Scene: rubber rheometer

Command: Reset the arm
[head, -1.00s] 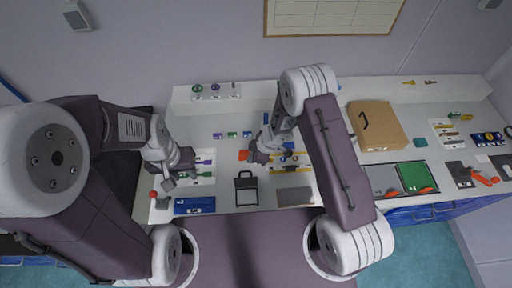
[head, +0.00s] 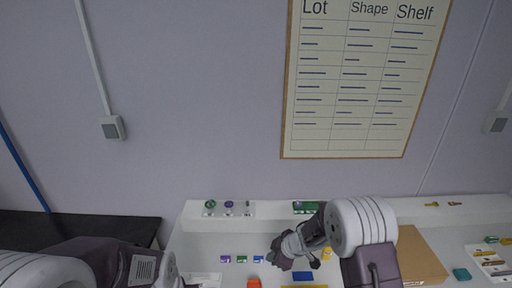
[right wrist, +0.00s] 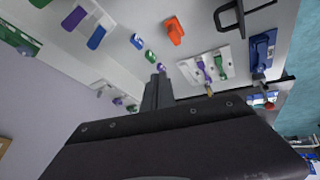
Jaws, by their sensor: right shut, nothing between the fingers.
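My right gripper (head: 298,258) is over the back middle of the white bench, pointing left, with nothing held. In the right wrist view its shut fingers (right wrist: 158,90) point over the bench, clear of the small items. My left arm (head: 95,262) shows at the lower left of the head view. Its gripper is cut off below the picture.
A chart headed Lot, Shape and Shelf (head: 360,80) hangs on the wall. Small coloured blocks (head: 241,259) and an orange piece (head: 254,283) lie left of my right gripper. A brown box (head: 420,256) stands to its right. A dark surface (head: 80,228) is at the left.

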